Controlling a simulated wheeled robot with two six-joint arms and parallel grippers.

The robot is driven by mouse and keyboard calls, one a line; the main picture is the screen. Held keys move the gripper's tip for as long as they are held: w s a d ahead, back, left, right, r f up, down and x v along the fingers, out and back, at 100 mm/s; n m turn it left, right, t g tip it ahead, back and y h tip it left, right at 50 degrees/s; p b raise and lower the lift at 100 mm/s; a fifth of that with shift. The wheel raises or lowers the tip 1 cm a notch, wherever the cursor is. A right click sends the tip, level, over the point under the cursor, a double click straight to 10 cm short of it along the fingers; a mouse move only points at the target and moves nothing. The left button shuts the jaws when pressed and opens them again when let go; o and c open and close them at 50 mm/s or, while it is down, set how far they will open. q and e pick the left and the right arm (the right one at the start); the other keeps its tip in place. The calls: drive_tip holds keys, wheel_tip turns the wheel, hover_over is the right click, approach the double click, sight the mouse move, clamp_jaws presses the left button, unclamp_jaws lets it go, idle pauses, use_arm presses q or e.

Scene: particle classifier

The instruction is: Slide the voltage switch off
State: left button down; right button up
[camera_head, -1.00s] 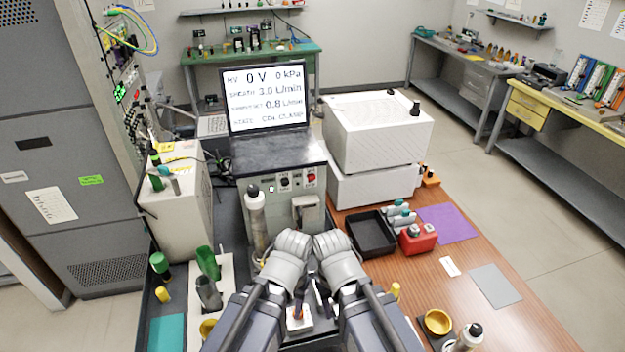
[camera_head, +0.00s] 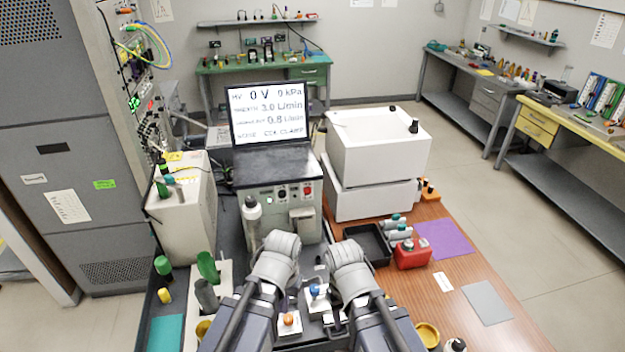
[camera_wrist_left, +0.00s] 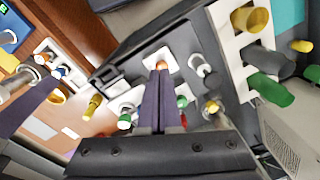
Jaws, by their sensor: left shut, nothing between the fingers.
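A screen (camera_head: 268,112) in the head view reads HV 0 V. A small control with an orange tip stands on a white plate (camera_head: 289,330) low in the head view. A blue-tipped control (camera_head: 316,291) stands on another white plate to its right. I read no label, so I cannot tell which is the voltage switch. In the left wrist view my left gripper (camera_wrist_left: 159,73) is shut and empty. Its tips appear close to the orange-tipped control (camera_wrist_left: 161,64); contact is unclear. My right arm shows in the head view, but its gripper jaws are hidden.
The instrument box (camera_head: 280,205) with knobs stands behind, a white bottle (camera_head: 252,220) before it. A black tray (camera_head: 368,243) and red box (camera_head: 412,254) lie right. Green and grey cylinders (camera_head: 207,267) stand left. A purple mat (camera_head: 443,238) lies bare.

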use_arm(q)
drive_tip(key=w+a+r+n+t+p, duration=0.3)
drive_tip(key=w+a+r+p, duration=0.1)
drive_tip(key=w+r+p, duration=0.65)
drive_tip(key=w+d+r+n+t+y, duration=0.1)
drive_tip(key=w+d+r+t, duration=0.1)
drive_tip(key=w+d, duration=0.3)
drive_tip(key=w+d+r+n+t+b, duration=0.1)
drive_tip(key=w+d+r+t, duration=0.2)
drive_tip(key=w, duration=1.1)
drive_tip(key=shift+d+r+t+y, duration=0.35)
drive_tip(key=shift+d+r, duration=0.2)
drive_tip(key=shift+d, duration=0.45)
drive_tip(key=shift+b, duration=0.35)
